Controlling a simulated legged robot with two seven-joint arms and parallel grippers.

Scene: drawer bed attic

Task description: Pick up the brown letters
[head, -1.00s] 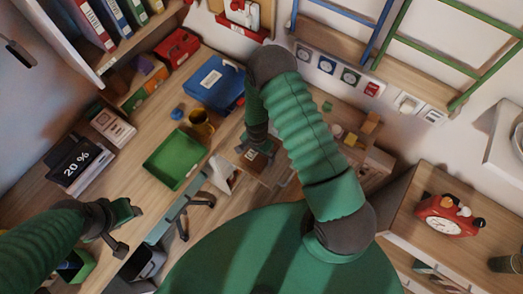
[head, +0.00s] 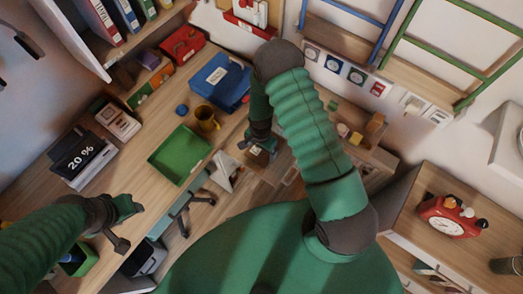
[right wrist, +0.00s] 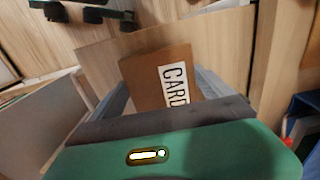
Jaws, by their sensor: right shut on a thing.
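In the right wrist view a flat brown piece (right wrist: 150,70) with a white label reading "CARD", the rest cut off, sits between the fingers of my right gripper (right wrist: 160,100). In the head view my right gripper (head: 258,146) hangs to the right of the desk edge, shut on this brown piece (head: 258,159). Whether it is one letter or several I cannot tell. My left gripper (head: 126,225) is at the lower left over the desk, its fingers apart and nothing seen between them.
A chair (head: 190,205) stands by the desk. A red alarm clock (head: 450,217) sits on a cabinet at the right.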

